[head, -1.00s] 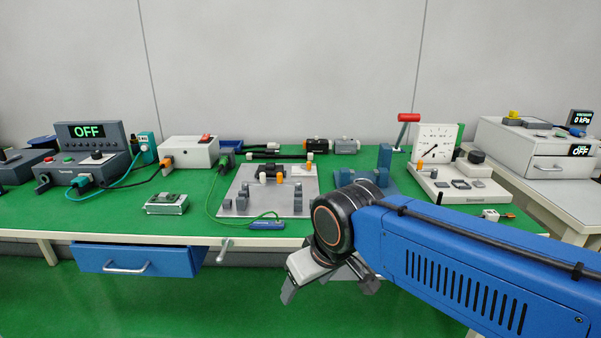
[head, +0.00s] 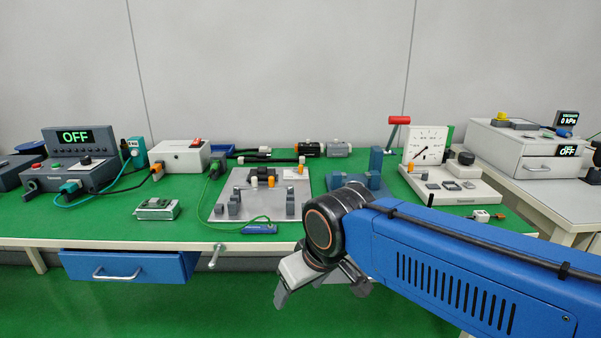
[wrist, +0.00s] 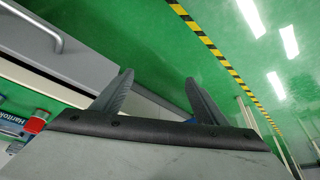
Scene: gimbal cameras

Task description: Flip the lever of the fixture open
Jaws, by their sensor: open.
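A red-handled lever (head: 399,120) stands up at the back right of the green bench, beside the white dial gauge (head: 426,143). A blue fixture (head: 376,160) with a tall upright block stands left of it, its lower part hidden behind my arm. A grey plate (head: 235,190) with dark and orange clamp-like parts lies at the bench's middle. I cannot tell which of these the task calls the fixture. My gripper (head: 320,290) is open and empty, in front of the bench's front edge and pointing down. In the wrist view its two fingers (wrist: 158,79) are apart with nothing between them.
The bench (head: 120,228) has a blue drawer (head: 130,266) under its front edge. A small metal box (head: 157,209), a dark OFF control unit (head: 75,136) and a white box (head: 180,155) stand at left. Green floor (head: 130,310) in front is clear. A white drawer cabinet (head: 525,150) stands at right.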

